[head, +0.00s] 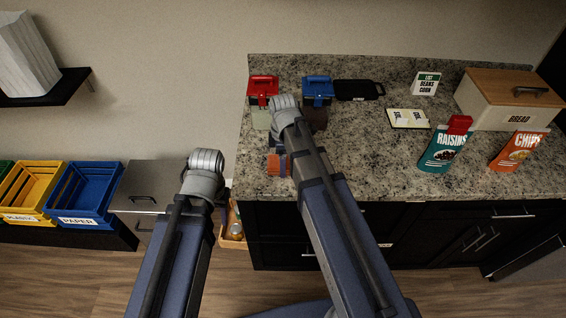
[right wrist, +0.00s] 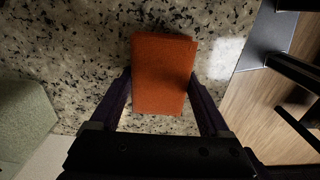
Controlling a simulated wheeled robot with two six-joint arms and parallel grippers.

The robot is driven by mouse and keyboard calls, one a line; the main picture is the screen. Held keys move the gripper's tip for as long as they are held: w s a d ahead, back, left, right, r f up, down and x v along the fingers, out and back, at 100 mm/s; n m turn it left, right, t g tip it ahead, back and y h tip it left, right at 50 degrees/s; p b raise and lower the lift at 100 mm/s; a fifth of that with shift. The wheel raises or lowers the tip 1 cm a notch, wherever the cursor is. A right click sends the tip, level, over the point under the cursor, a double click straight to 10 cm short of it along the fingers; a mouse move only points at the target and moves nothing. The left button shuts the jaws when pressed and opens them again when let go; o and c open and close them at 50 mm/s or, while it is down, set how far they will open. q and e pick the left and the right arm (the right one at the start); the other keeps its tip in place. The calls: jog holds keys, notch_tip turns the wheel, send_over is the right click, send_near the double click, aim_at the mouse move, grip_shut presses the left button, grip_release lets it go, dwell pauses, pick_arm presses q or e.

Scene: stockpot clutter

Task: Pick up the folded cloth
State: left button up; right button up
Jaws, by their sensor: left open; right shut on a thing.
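The folded cloth (right wrist: 163,74) is an orange-red, thick rectangular pad, seen between the two fingers of my right gripper (right wrist: 162,100) in the right wrist view. The fingers are shut on its two sides. In the head view, the cloth (head: 272,166) shows at the front left of the granite counter, partly hidden by my right gripper (head: 281,163). Whether it touches the counter cannot be told. My left gripper (head: 206,164) is left of the counter, away from the cloth; it is open, its fingers mostly hidden.
A sage-green thing (right wrist: 24,118) lies near the cloth. Red (head: 263,88) and blue (head: 317,88) boxes stand behind. Raisins (head: 440,152), chips (head: 509,152) and a bread box (head: 500,104) are at right. An open drawer (head: 232,236) with bottles is below the left gripper.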

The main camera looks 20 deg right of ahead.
notch_tip(320, 180, up, 10)
jog(key=p, duration=1)
